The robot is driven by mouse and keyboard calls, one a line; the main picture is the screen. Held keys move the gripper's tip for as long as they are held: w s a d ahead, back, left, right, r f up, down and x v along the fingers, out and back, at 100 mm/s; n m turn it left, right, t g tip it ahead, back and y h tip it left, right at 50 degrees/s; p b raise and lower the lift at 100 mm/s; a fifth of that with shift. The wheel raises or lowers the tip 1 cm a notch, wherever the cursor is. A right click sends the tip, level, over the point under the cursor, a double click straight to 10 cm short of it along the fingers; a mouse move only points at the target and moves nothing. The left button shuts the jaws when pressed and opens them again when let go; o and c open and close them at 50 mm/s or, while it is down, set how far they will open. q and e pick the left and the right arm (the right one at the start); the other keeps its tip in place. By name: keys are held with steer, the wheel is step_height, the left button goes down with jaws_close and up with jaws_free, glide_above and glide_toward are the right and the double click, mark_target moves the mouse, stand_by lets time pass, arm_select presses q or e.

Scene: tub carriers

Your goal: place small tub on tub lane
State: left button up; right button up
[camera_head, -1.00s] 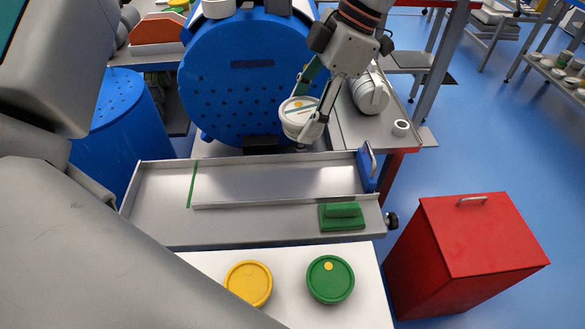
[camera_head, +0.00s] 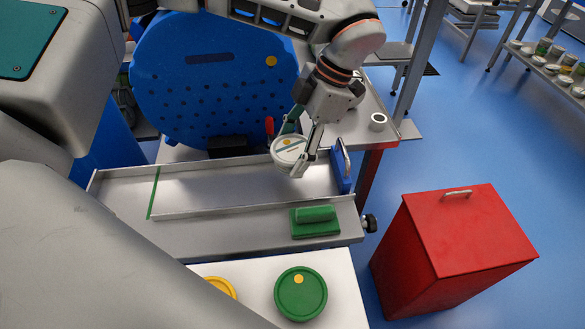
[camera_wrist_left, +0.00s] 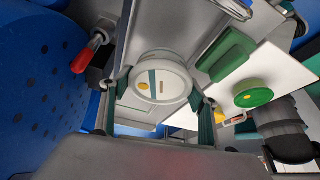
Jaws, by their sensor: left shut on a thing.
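The small tub (camera_head: 290,151) is white and round, with a yellow dot and a dark stripe on its lid. My left gripper (camera_head: 299,158) is shut on its sides and holds it in the air, roughly upright. In the left wrist view the tub (camera_wrist_left: 160,80) sits between the two fingers. The tub lane (camera_head: 225,187) is a shallow metal channel with a green line near its left end and a blue end plate (camera_head: 341,168) with a handle at its right. The tub appears over the back right part of the lane; the gap beneath is hard to judge. My right gripper is not in view.
A green block with a grip (camera_head: 315,222) lies on the ledge in front of the lane. A green-lidded tub (camera_head: 301,293) and a partly hidden yellow one (camera_head: 221,286) stand on a white surface. A blue perforated drum (camera_head: 205,85) stands behind; a red bin (camera_head: 455,245) is at right.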

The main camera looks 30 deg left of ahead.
arm_select(q)
step_height(320, 180, down, 6)
steer(key=shift+f+b, duration=0.25)
steer(key=shift+b, duration=0.2)
steer(key=shift+r, duration=0.1)
steer(key=o, duration=0.9)
steer(key=shift+f, duration=0.2)
steer(key=shift+o, duration=0.2)
steer(key=shift+r, duration=0.15)
steer(key=p+v, duration=0.1)
steer(key=v, duration=1.1)
